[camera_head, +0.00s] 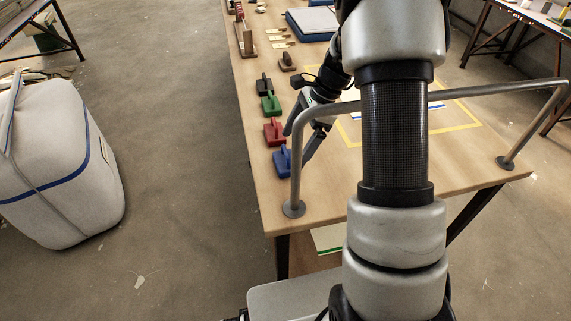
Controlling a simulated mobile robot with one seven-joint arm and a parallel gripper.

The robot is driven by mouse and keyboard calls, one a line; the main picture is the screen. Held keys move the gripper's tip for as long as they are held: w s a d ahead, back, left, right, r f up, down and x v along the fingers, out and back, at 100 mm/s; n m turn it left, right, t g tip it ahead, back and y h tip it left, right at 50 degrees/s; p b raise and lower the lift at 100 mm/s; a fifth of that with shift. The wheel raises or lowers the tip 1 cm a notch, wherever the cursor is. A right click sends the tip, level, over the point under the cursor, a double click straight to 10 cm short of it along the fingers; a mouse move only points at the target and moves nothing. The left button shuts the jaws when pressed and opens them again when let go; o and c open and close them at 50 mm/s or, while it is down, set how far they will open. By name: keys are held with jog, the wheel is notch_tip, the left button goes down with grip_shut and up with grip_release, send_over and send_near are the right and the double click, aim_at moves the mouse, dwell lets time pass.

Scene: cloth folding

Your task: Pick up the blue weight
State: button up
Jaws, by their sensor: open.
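The blue weight (283,162) is a small block with an upright handle. It sits on the left edge of the wooden table (400,178), nearest in a row of weights. My gripper (299,146) points down just right of and above the blue weight, with its fingers spread and nothing seen between them. A metal rail partly crosses in front of the gripper, and I cannot tell whether a finger touches the weight. A white cloth with a blue stripe (436,104) is mostly hidden behind my arm.
Red (274,132), green (271,105) and black (264,84) weights stand behind the blue one. A metal rail (297,180) rises from the table's front corner close to my gripper. Yellow tape (462,127) outlines an area on the table. A large white bag (60,165) stands on the floor left.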

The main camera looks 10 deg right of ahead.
aim_at(283, 160)
jog(key=shift+w+b+x, duration=0.2)
jog(key=shift+b+x, duration=0.1)
jog(key=shift+x, duration=1.25)
jog(key=shift+w+b+x, duration=0.2)
jog(key=shift+b+x, duration=0.1)
jog(key=shift+x, duration=1.3)
jog(key=shift+c, duration=0.3)
jog(key=c, duration=1.8)
jog(key=shift+r, duration=0.2)
jog(key=shift+c, duration=0.7)
